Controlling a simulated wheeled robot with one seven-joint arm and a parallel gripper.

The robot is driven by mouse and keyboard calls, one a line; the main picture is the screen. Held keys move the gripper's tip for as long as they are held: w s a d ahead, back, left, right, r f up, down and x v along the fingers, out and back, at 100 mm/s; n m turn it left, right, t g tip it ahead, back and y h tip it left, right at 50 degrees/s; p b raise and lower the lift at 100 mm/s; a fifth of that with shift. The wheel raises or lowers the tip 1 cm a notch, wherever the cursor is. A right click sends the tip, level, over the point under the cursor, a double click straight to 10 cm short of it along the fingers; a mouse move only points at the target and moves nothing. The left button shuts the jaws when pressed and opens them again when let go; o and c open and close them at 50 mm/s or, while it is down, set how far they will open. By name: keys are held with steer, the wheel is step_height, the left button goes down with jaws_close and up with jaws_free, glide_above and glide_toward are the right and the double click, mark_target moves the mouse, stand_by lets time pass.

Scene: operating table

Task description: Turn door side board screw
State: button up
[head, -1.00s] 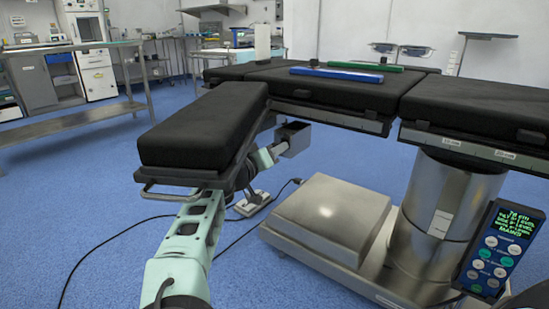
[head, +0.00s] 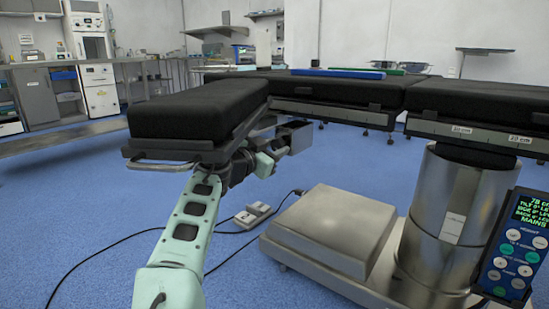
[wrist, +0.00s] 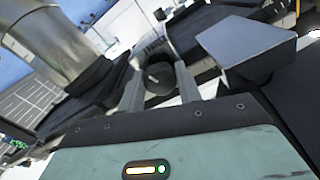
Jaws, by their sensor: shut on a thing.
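The black side board (head: 198,109) sticks out at the left of the operating table, with a metal loop handle (head: 160,166) on its front end. A dark round screw knob (wrist: 158,78) sits between the two grey fingers of my gripper (wrist: 160,88) in the wrist view. My gripper is shut on this knob. In the head view my arm reaches up beneath the side board, and my gripper (head: 277,146) is by its inner side, beside a grey metal box (head: 297,135). The knob cannot be made out in the head view.
The steel table base (head: 338,225) and column (head: 448,212) stand to the right of my arm. A foot pedal (head: 253,215) and black cables lie on the blue floor. A lit handset (head: 515,245) hangs at right. The floor at left is open.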

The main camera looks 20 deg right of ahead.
steer(key=m+b, duration=0.2)
steer(key=m, duration=0.1)
steer(key=m+b, duration=0.1)
steer(key=shift+f, duration=0.25)
steer(key=shift+w+r+m+b, duration=0.1)
steer(key=shift+r+m+b, duration=0.1)
steer(key=shift+m+b, duration=1.3)
steer(key=shift+m, duration=0.4)
steer(key=o, duration=1)
steer(key=shift+a+r+p, duration=0.1)
steer(key=shift+a+p, duration=0.05)
steer(key=shift+p, duration=0.15)
